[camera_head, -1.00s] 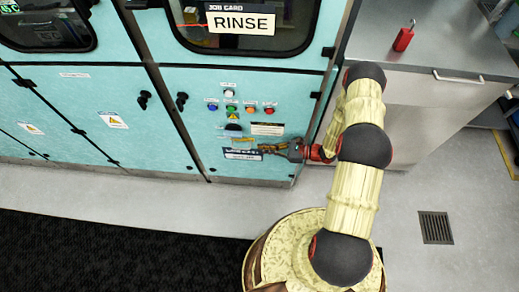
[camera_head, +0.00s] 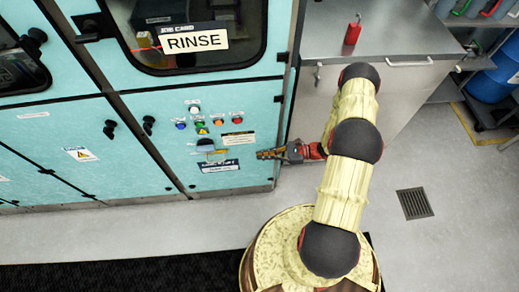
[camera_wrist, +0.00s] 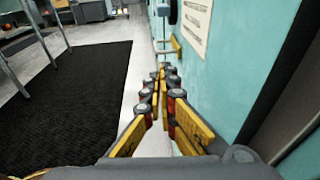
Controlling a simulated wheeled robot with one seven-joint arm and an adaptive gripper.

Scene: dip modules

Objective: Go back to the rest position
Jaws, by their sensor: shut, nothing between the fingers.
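My gripper (camera_head: 266,154) is in front of the lower right part of the teal rinse cabinet (camera_head: 166,181) in the head view. It points left, beside the cabinet face. In the wrist view my gripper (camera_wrist: 160,72) has its fingers together with nothing held between them. The teal cabinet face (camera_wrist: 235,60) runs close along the right side of that view. From these frames I cannot tell whether the fingers touch the cabinet.
Coloured buttons (camera_head: 202,122) and a RINSE card (camera_head: 194,41) are on the cabinet. A red object (camera_head: 352,32) stands on the grey counter (camera_head: 395,42). A floor drain (camera_head: 414,204) lies to the right. A black mat (camera_wrist: 62,100) and open floor lie left in the wrist view.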

